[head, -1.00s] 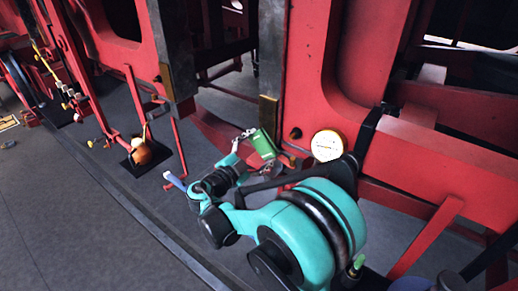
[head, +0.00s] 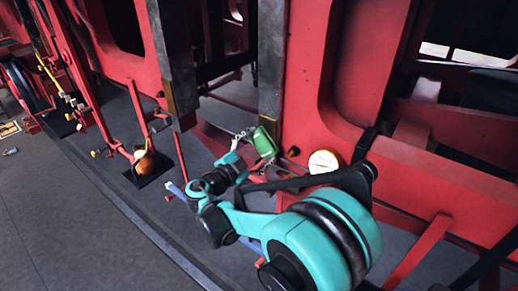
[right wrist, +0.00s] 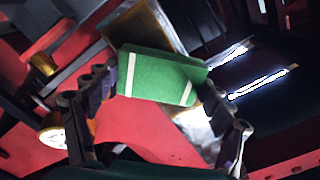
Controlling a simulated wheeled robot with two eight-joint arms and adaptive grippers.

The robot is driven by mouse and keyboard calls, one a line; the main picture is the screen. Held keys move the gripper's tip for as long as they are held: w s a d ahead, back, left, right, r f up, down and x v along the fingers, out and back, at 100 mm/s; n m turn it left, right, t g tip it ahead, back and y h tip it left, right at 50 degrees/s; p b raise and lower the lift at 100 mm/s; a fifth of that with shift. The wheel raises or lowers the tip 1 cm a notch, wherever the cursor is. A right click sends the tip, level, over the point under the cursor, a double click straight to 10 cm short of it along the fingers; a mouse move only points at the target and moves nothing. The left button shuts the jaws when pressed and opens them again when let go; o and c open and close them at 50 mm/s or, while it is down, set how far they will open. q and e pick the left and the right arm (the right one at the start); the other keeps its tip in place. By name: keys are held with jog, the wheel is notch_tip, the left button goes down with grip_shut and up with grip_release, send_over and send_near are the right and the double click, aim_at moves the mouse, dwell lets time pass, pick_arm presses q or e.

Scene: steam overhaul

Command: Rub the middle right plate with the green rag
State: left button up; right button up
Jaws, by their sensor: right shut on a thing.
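The green rag (head: 266,145) is held in my right gripper (head: 257,147), at the lower end of a grey upright post. In the right wrist view, the rag (right wrist: 160,77), with white stripes near its ends, spans the two fingers of the gripper (right wrist: 158,88). A brass-coloured plate (head: 268,124) on that post is partly behind the rag. It also shows above the rag in the right wrist view (right wrist: 150,27). I cannot tell whether rag and plate touch. Another brass plate (head: 169,98) is on the post to the left. My left gripper is not in view.
Red frame beams (head: 420,165) stand close on the right, with a round cream gauge (head: 323,161) near my right arm. An orange-brown round object (head: 143,161) sits on a dark mat at left. The grey floor at lower left is clear.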

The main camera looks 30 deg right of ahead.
aim_at(267, 119)
jog(key=shift+r+p, duration=2.7)
jog(key=shift+r, duration=1.4)
jog(key=shift+f, duration=0.1)
notch_tip(267, 119, down, 16)
jog(key=b, duration=1.3)
jog(key=shift+r+b, duration=0.25)
jog(key=shift+b, duration=0.15)
jog(key=shift+v, duration=3)
